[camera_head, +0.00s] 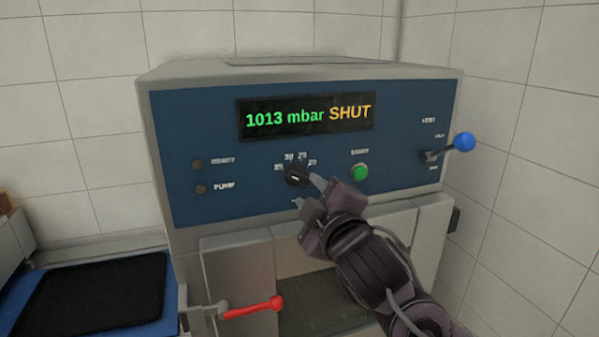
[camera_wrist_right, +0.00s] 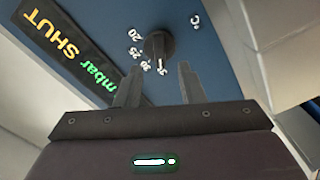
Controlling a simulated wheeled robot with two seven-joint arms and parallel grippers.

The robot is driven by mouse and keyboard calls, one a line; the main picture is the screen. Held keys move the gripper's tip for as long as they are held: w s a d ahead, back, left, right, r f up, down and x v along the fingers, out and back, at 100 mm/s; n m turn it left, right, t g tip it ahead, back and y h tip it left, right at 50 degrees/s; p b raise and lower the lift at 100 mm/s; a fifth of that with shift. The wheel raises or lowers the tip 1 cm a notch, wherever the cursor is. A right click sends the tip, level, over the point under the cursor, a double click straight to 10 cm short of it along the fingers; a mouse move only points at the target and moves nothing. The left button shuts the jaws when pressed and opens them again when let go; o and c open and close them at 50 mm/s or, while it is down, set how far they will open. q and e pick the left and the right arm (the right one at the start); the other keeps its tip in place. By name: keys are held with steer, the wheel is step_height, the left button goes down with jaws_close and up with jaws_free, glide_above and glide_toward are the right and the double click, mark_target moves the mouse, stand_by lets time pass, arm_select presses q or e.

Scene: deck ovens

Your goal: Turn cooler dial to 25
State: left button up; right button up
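The cooler dial (camera_head: 297,174) is a small black knob on the blue front panel, below the display, with white numbers around its upper side. It also shows in the right wrist view (camera_wrist_right: 158,45), where 20, 25 and 30 can be read beside it. I cannot tell for certain which number it points to. My right gripper (camera_head: 308,192) is open and empty, just in front of the dial at its lower right. In the right wrist view its two fingers (camera_wrist_right: 158,70) stand apart, with the dial beyond the tips and roughly between them. My left gripper is not in view.
The display (camera_head: 306,116) reads 1013 mbar SHUT. A green button (camera_head: 359,173) is close to the right of the gripper. A blue-knobbed lever (camera_head: 464,142) sticks out at the right. A red handle (camera_head: 253,307) is below. A black mat (camera_head: 95,295) lies at the left.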

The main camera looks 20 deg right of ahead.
mark_target(299, 180)
steer(key=w+p, duration=0.1)
steer(key=w, duration=0.4)
steer(key=shift+a+p, duration=0.15)
steer(key=shift+p, duration=0.2)
jaws_close()
